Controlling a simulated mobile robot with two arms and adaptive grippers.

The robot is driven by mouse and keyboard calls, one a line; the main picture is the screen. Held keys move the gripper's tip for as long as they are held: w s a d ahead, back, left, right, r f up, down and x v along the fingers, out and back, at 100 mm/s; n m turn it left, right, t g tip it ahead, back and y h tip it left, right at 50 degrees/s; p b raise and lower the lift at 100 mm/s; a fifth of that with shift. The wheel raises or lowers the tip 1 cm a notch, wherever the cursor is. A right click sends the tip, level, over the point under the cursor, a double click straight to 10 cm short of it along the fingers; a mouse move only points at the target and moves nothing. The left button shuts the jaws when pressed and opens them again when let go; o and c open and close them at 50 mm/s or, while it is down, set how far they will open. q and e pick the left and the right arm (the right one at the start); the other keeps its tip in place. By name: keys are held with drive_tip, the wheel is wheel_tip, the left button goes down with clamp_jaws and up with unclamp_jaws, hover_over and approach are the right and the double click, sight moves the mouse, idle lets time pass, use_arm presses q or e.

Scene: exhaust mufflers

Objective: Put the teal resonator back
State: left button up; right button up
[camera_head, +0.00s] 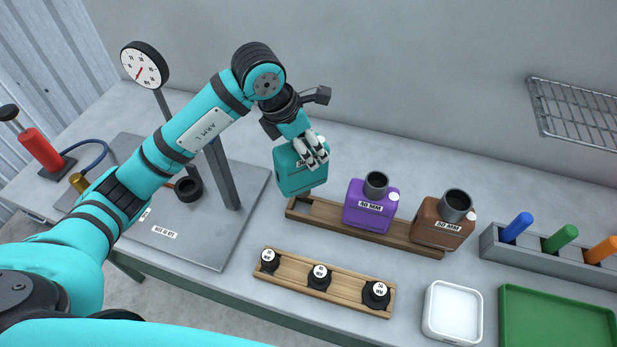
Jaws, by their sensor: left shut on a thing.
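The teal resonator (293,178) is a boxy can with a label, partly covered by my gripper. My left gripper (313,158) is shut on its top. The resonator appears over the left end of the wooden rack (307,213); I cannot tell whether its bottom touches the rack. To its right in the same rack stand a purple resonator (366,209) marked 40 MM and a brown resonator (438,228) marked 50 MM, each with a dark pipe neck on top. My right gripper is not in view.
A smaller wooden rack (338,297) with several black labelled plugs lies in front. A white tray (452,311), a green mat or tray (555,325) and a grey holder with coloured pegs (553,256) are at right. A gauge stand (222,180) is at left.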

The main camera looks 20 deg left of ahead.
sight(307, 172)
use_arm(q)
drive_tip(key=f, duration=0.1)
drive_tip(key=f+p, duration=0.1)
drive_tip(key=f, duration=0.1)
drive_tip(key=shift+s+f, duration=0.15)
drive_tip(key=shift+s, duration=0.2)
drive_tip(key=shift+w+f, duration=0.15)
drive_tip(key=shift+f, duration=0.15)
wheel_tip(307, 172, down, 3)
drive_tip(key=shift+r+p, duration=0.1)
drive_tip(key=shift+p, duration=0.45)
drive_tip(key=shift+f, duration=0.35)
drive_tip(key=shift+w+f, duration=0.1)
drive_tip(key=shift+f, duration=0.2)
drive_tip(key=o, duration=1.6)
drive_tip(key=shift+o, duration=0.2)
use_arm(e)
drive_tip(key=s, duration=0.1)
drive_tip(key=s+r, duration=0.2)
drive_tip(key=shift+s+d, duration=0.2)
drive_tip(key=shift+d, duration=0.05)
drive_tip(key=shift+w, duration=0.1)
